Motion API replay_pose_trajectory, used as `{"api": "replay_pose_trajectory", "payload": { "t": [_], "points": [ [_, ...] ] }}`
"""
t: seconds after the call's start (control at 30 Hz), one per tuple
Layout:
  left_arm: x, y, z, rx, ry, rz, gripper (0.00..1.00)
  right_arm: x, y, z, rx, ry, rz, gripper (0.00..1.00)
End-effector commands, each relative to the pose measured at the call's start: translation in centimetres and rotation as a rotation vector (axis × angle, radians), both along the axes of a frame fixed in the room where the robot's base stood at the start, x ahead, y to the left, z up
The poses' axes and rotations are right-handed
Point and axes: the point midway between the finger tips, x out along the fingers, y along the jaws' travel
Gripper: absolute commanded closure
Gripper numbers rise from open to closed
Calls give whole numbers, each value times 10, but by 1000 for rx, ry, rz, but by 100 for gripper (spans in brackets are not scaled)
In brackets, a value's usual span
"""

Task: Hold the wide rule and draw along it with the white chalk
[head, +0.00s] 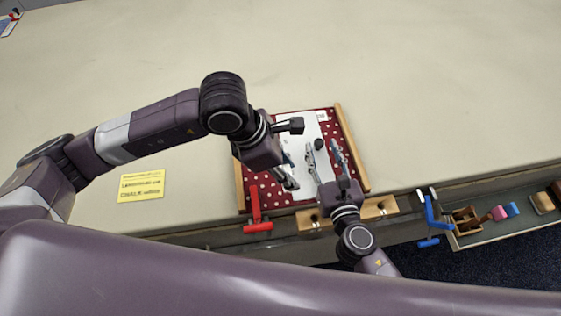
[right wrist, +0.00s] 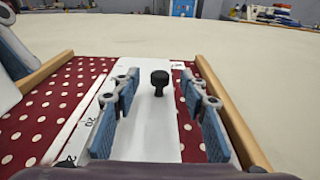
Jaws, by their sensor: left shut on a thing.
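The wide rule (head: 308,125) is a flat white strip with a black knob (head: 319,144), lying on red cloth with white dots (head: 265,190). In the right wrist view the rule (right wrist: 145,135) runs away from me, with the knob (right wrist: 160,82) upright on it. My right gripper (head: 322,150) is open above the rule. Its blue pads (right wrist: 160,115) stand on either side of the strip, with the knob beyond them. My left gripper (head: 288,183) is shut low over the cloth, left of the right gripper. What it holds is hidden; I cannot make out the white chalk.
Wooden bars (head: 352,150) edge the cloth on both sides. A red clamp (head: 257,210) and a holed wooden block (head: 380,207) are at the front edge. A blue clamp (head: 431,220) and a tray with small items (head: 500,235) lie right. The table beyond is clear. A yellow note (head: 142,186) lies left.

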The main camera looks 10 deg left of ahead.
Motion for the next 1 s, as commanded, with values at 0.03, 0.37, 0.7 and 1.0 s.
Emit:
{"api": "replay_pose_trajectory", "payload": {
  "t": [0.03,0.37,0.7,1.0],
  "points": [
    [0,0,0,0,0,0,88,-9,-3,0,-1,4,1,60],
    [0,0,0,0,0,0,88,-74,-24,10,-2,4,1,60],
    [0,0,0,0,0,0,88,-101,-33,16,-2,-1,0,60],
    [2,0,25,-1,-6,0,88,-101,-33,23,-1,0,0,60]
  ]
}}
